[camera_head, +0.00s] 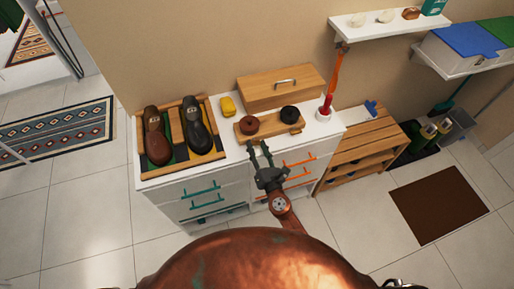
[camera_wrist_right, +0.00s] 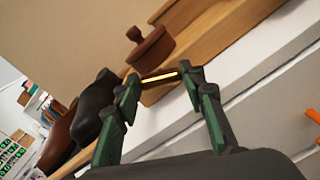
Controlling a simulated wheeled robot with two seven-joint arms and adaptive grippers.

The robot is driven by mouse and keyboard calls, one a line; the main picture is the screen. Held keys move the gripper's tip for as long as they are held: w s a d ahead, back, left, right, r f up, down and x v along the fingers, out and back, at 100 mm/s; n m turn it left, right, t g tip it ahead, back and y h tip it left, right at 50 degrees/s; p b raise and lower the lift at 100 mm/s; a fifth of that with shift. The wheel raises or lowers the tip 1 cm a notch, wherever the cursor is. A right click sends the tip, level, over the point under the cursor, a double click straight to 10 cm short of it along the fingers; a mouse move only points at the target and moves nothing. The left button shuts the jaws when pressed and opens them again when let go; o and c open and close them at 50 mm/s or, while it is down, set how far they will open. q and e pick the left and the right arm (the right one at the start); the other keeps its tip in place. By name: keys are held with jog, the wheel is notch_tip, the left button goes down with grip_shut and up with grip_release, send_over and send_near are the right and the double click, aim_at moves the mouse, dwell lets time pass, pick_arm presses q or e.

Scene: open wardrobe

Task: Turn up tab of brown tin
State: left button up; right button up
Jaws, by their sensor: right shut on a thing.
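The brown tin (camera_head: 249,125) is round and sits on the left part of a wooden board on the white cabinet top. In the right wrist view the brown tin (camera_wrist_right: 150,45) shows a knob on its lid. A narrow brown-gold tab (camera_wrist_right: 160,77) with a bright streak lies in front of it, at the board's front edge. My right gripper (camera_head: 259,146) reaches in from the front, and in its wrist view its green fingertips (camera_wrist_right: 164,78) are shut on the tab, one at each end. The tab is hidden by the fingers in the head view. My left gripper is not in view.
A black tin (camera_head: 290,114) stands right of the brown one on the board (camera_head: 268,127). A wooden box (camera_head: 281,87) is behind, a shoe tray (camera_head: 143,135) to the left, and a red-handled brush (camera_head: 327,101) to the right. Drawers with orange handles lie below.

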jog(key=shift+f+m, duration=0.1)
jog(key=shift+m, duration=0.6)
jog(key=shift+m+b, duration=0.3)
jog(key=o, duration=1.2)
jog(key=shift+c, duration=0.2)
